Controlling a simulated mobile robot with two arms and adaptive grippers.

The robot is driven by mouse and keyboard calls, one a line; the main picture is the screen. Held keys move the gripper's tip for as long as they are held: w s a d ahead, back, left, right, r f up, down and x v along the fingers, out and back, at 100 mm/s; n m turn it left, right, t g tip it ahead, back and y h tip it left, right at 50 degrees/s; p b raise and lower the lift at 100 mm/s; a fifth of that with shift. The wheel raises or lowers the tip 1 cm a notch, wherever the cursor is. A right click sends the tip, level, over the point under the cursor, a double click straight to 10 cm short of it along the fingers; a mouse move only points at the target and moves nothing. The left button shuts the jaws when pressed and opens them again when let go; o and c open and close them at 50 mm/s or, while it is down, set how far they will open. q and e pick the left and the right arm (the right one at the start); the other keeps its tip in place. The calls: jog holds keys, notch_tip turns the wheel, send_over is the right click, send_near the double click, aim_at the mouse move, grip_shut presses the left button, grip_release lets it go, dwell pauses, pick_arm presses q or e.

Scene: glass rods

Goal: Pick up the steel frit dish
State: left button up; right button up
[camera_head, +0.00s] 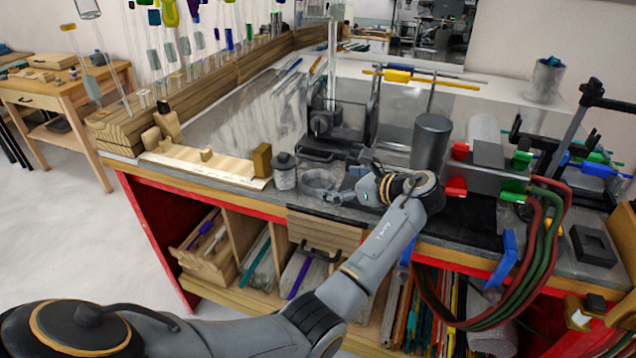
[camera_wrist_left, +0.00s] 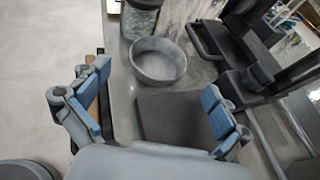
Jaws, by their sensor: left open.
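The steel frit dish (camera_head: 319,181) is a round, shallow grey bowl on the bench top near its front edge. In the left wrist view the dish (camera_wrist_left: 158,61) sits ahead of the fingers, between their lines, and looks empty. My left gripper (camera_head: 343,190) is just right of the dish in the head view. In the left wrist view the left gripper (camera_wrist_left: 155,100) is open with blue finger pads spread wide and nothing between them. My right gripper is not in view.
A lidded jar (camera_head: 285,172) stands close left of the dish. A black stand (camera_head: 338,122) is behind it. A dark grey cylinder (camera_head: 431,142) and a burner with red and green hoses (camera_head: 548,235) are to the right. A wooden board (camera_head: 205,165) lies to the left.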

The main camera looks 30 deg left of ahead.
aim_at(308, 178)
pick_arm(q)
jog(key=p+x, duration=0.1)
jog(key=x, duration=0.4)
jog(key=shift+a, duration=0.3)
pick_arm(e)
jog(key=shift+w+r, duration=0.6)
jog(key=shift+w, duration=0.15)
pick_arm(q)
jog(key=c, duration=1.3)
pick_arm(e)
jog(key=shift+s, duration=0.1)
